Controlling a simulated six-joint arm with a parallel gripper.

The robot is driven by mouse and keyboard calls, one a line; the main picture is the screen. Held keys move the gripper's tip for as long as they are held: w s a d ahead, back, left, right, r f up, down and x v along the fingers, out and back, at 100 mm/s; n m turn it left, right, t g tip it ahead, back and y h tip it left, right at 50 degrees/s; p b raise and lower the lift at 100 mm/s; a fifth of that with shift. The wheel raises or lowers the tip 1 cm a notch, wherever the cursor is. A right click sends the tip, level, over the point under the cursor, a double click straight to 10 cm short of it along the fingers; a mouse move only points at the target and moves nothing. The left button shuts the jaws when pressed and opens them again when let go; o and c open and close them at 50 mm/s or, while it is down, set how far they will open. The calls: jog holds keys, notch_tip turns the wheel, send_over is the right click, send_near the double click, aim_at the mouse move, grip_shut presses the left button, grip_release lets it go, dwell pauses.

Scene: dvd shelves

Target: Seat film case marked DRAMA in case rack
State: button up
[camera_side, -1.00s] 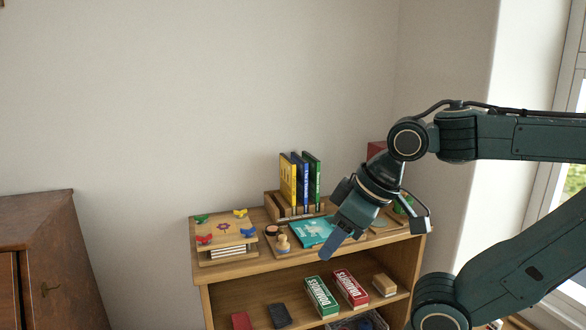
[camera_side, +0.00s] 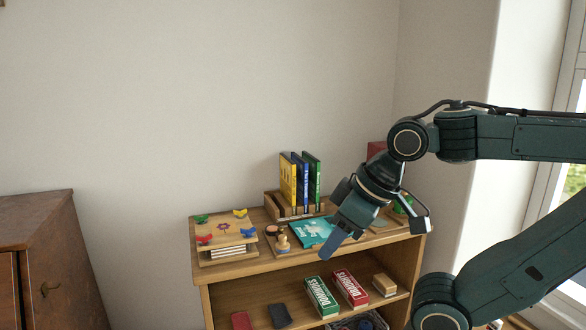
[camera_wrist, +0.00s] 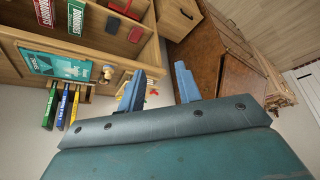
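A teal film case (camera_side: 306,231) lies flat on the shelf top, its pale lettering too small to read; it also shows in the wrist view (camera_wrist: 38,62). Behind it stands the wooden case rack (camera_side: 273,207), holding a yellow case (camera_side: 287,180), a blue case (camera_side: 299,182) and a green case (camera_side: 313,180) upright at its right part. The rack's left part looks empty. My gripper (camera_side: 331,244) is in front of the shelf top, near the teal case's right end. In the wrist view its two fingers (camera_wrist: 158,68) are apart with nothing between them.
Domino (camera_side: 321,296) and draughts (camera_side: 350,287) boxes stand on the lower shelf. A brown cabinet (camera_side: 40,255) is far left.

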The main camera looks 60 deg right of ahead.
jog(key=shift+c, duration=1.1)
jog(key=shift+w+r, duration=0.1)
